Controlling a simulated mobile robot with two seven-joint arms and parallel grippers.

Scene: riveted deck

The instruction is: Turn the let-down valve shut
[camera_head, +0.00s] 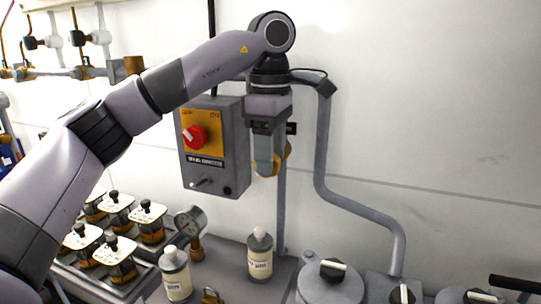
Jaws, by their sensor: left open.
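My left arm reaches in from the left, and its gripper (267,168) points down in front of the wall, just right of a grey switch box. The gripper is open. A brass-coloured part (288,150) shows behind the fingers and is mostly hidden by them; I cannot tell whether they touch it. No label marks the let-down valve, so I cannot tell which fitting it is. A grey round-topped unit (331,284) with a white bar handle (333,265) stands at the lower right. My right gripper is not in view.
The switch box (215,178) has a red knob (194,137). Two labelled bottles (260,257) (175,277) and a gauge (190,221) stand below. White-topped units (116,203) fill a tray at left. A grey pipe (322,150) bends down the wall; bare wall lies right of it.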

